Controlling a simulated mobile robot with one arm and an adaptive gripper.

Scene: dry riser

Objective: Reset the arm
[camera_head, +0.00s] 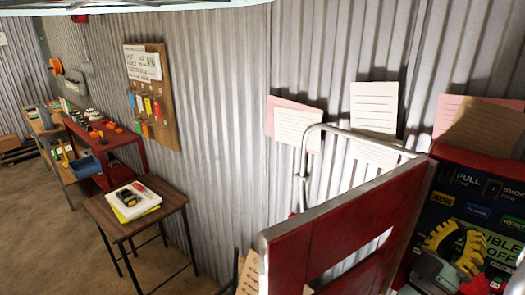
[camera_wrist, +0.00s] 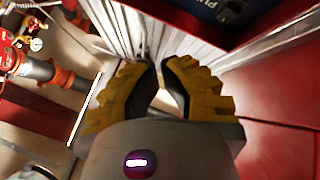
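My gripper (camera_head: 455,250) has yellow and black fingers and is at the lower right in the head view, in front of a dark panel (camera_head: 478,215) with labelled tiles. In the wrist view my gripper (camera_wrist: 160,66) points up the picture. Its fingers are bowed, with a narrow gap between the tips and a wider one lower down. Nothing is held between them. Most of my arm is out of view.
A red frame (camera_head: 283,250) with a metal rail stands left of the panel. A small table (camera_head: 100,208) holds papers and a yellow-black device. A red bench (camera_head: 128,138) with a blue bin is behind. Red pipework (camera_wrist: 35,70) shows in the wrist view. Floor at left is clear.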

